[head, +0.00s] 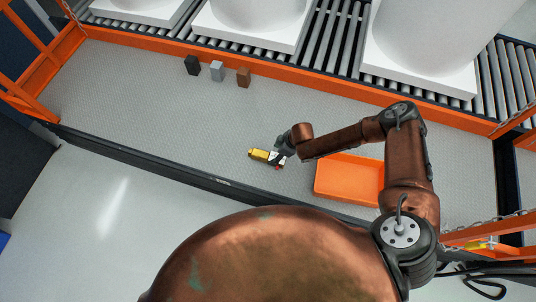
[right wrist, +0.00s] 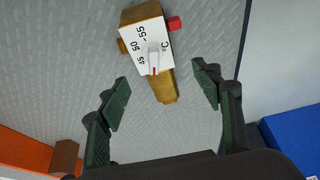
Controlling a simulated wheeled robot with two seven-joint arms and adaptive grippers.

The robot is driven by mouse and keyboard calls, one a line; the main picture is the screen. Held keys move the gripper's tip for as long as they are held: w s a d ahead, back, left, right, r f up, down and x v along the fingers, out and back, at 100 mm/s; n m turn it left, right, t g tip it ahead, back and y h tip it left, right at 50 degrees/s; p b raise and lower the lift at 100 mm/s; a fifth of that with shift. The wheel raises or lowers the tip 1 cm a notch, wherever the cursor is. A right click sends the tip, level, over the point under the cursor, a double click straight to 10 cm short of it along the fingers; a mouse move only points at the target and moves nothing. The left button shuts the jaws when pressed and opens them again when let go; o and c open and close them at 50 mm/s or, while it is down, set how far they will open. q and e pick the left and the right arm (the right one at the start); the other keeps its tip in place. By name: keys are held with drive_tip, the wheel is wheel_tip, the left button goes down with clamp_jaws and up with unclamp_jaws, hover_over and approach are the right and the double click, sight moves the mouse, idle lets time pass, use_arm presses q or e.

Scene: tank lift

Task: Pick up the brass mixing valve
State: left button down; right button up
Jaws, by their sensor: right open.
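The brass mixing valve (head: 257,154) lies on the grey textured platform near its front edge. In the right wrist view the valve (right wrist: 163,88) has a brass body, a white face with temperature numbers, a white pointer and a red knob on its right. My right gripper (head: 282,157) is just over the valve, partly hiding it in the head view. In the right wrist view its two fingers (right wrist: 162,88) are spread, with the valve's narrow lower end between and beyond them. The fingers appear clear of the valve. My left gripper is in no view.
An orange tray (head: 349,178) stands on the platform to the right of the valve. A black block (head: 191,65), a grey block (head: 217,72) and a brown block (head: 243,77) stand near the orange back rail. White tanks sit on rollers (head: 340,40) behind. The platform left of the valve is clear.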

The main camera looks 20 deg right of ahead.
sight(271, 156)
drive_tip(key=shift+w+f, duration=0.15)
drive_tip(key=shift+f, duration=0.25)
drive_tip(key=b+x, duration=0.3)
drive_tip(key=x, duration=0.3)
drive_tip(key=shift+w+f, duration=0.25)
drive_tip(key=shift+f, duration=0.15)
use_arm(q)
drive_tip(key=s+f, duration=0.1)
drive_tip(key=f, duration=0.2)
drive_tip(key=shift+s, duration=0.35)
use_arm(e)
drive_tip(key=shift+a, duration=0.1)
drive_tip(key=shift+c, duration=0.6)
drive_tip(key=c, duration=1.4)
